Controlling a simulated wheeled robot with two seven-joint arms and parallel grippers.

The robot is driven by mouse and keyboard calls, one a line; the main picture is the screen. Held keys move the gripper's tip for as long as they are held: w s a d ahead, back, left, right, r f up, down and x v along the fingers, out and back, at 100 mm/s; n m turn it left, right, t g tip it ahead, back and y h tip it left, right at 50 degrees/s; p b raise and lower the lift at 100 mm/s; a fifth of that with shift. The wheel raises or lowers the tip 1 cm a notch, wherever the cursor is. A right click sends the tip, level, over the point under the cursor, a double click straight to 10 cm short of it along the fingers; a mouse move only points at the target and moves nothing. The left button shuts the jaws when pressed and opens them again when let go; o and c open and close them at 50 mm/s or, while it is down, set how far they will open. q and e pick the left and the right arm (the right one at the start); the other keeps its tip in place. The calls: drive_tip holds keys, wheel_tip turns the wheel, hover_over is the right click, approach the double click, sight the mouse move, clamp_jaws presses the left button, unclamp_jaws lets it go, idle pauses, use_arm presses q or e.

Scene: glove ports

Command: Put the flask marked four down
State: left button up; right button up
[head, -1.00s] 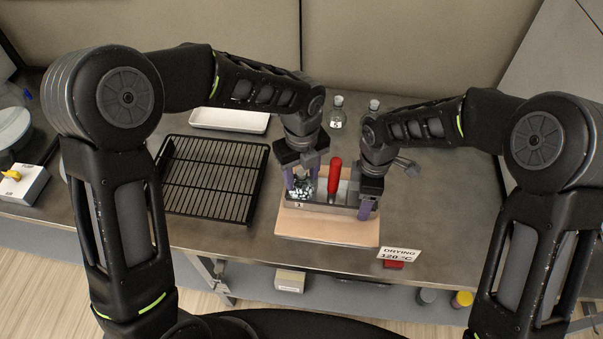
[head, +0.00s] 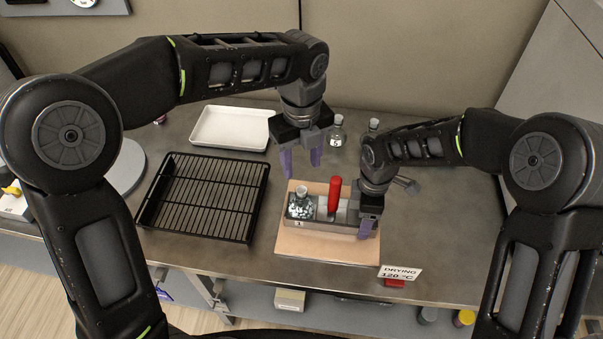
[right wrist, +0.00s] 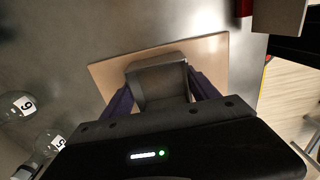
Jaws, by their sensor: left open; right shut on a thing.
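A flask with dark and pale contents (head: 302,203) stands upright in the left part of a grey metal carrier (head: 326,230). Its number cannot be read here. My left gripper (head: 301,170) is open and empty, above and behind this flask, apart from it. My right gripper (head: 367,226) is shut on the right end of the carrier, which also shows between its fingers in the right wrist view (right wrist: 160,84). A red handle (head: 335,193) rises from the carrier's middle. The carrier is over a light wooden board (head: 325,251); whether it touches the board is unclear.
Two more stoppered flasks stand at the back, one (head: 338,133) left of the other (head: 373,125), partly behind my right arm. A black wire rack (head: 205,197) and a white tray (head: 231,128) lie left. A drying sign (head: 401,272) stands at the front edge.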

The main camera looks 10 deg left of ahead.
idle(0.7)
drive_tip(key=o, duration=1.8)
wheel_tip(320, 180, up, 12)
